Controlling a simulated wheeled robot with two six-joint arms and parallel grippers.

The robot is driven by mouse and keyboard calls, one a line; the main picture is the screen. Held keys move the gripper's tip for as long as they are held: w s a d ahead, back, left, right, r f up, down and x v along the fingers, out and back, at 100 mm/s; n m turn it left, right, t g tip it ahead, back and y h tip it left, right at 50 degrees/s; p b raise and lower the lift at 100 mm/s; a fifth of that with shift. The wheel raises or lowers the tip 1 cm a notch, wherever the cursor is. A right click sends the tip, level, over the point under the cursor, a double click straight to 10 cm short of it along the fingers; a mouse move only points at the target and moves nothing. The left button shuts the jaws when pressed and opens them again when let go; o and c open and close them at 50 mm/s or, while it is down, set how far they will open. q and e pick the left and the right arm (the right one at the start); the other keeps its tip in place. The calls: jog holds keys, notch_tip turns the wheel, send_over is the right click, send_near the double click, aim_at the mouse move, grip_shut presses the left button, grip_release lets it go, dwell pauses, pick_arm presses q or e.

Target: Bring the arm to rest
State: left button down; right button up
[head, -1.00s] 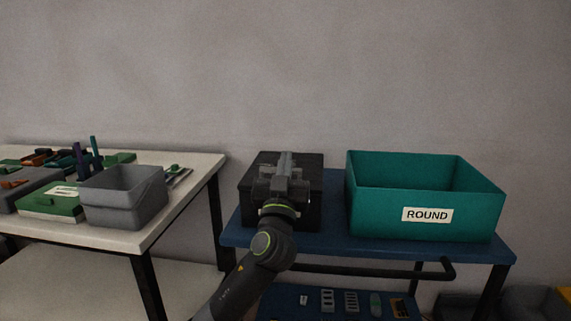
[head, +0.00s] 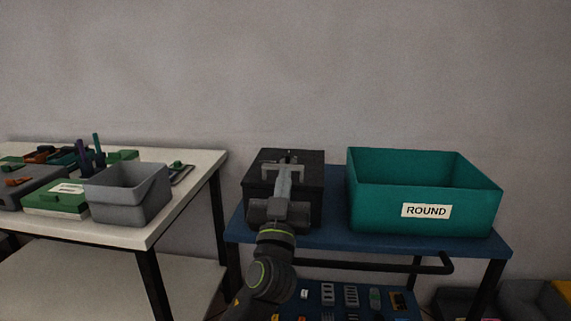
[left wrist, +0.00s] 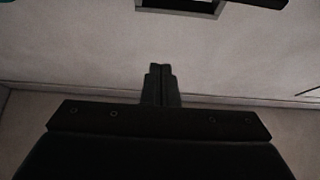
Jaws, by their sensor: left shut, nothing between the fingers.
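My left arm comes up from the bottom of the head view. Its gripper (head: 284,170) is shut and empty, with the fingers pointing away from me in front of a black box (head: 257,170). The arm and gripper hide part of that box, and I cannot tell how far apart they are. In the left wrist view the two fingers (left wrist: 160,70) are together with nothing between them. My right gripper is not in view.
The black box and a teal bin (head: 470,209) labelled ROUND stand on a blue cart (head: 335,236) with a dark handle bar. At left, a white table (head: 190,190) holds a grey bin (head: 127,200), a green box (head: 55,199) and other items. The wall behind is bare.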

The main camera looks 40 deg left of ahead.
pick_arm(q)
jog(key=shift+s+d+f, duration=0.2)
jog(key=shift+s+f, duration=0.15)
jog(key=shift+s, duration=0.05)
